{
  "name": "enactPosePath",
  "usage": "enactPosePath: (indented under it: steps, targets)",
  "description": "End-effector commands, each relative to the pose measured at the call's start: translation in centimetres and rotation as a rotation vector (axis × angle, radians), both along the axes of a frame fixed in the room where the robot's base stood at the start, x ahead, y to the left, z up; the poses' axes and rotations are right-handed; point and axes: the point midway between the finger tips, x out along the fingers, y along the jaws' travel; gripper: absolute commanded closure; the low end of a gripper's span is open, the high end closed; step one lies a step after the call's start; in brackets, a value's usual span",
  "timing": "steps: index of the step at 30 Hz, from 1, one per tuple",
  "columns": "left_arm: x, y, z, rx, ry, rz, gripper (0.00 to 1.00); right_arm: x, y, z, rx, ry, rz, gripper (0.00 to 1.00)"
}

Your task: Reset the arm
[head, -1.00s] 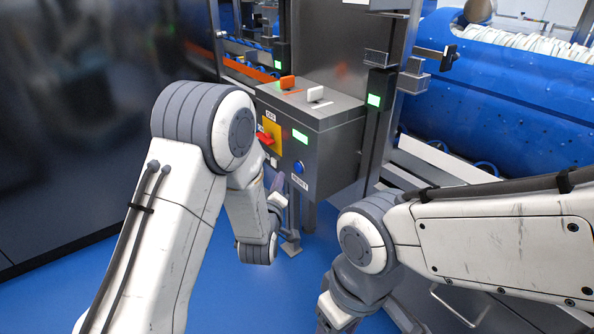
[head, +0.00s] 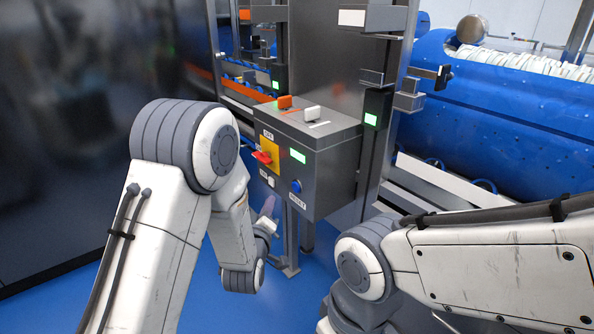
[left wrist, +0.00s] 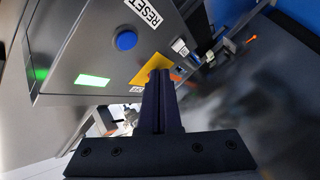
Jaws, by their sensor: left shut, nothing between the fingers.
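My left arm comes in from the left, and its gripper (head: 268,206) hangs in front of and below the grey control box (head: 335,160). In the left wrist view its fingers (left wrist: 160,80) are together, with nothing between them. The box front carries a red rotary switch (head: 262,157) on a yellow plate (head: 270,152), a lit green display (head: 298,155) and a blue RESET button (head: 296,186). In the wrist view the blue button (left wrist: 125,40) shows uncovered, and the fingers partly cover the yellow plate. My right arm crosses the lower right; its gripper is out of view.
An orange knob (head: 284,102) and a white knob (head: 312,113) stand on the box top. Metal posts and rails rise behind it. A large blue drum machine (head: 500,110) is at the right. A dark panel (head: 90,110) fills the left. Blue floor (head: 200,300) is open below.

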Motion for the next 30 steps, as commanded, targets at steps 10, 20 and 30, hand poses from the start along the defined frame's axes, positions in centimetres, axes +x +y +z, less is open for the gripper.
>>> enactPosePath:
  steps: [10, 20, 30]
  targets:
    - [-6.2, -7.0, -0.6, 0.281, 0.381, -0.267, 1.00, 0.0, 0.0, 0.0, 0.000, 0.000, 0.000, 0.38]
    - [-21.2, -9.3, -0.7, 0.684, 0.772, -0.708, 1.00, 0.0, 0.0, 0.0, 0.000, 0.000, 0.000, 0.38]
    - [-33.9, -5.4, 1.0, 0.992, 1.006, -1.081, 1.00, 0.0, 0.0, 0.0, 0.000, 0.000, 0.000, 0.38]
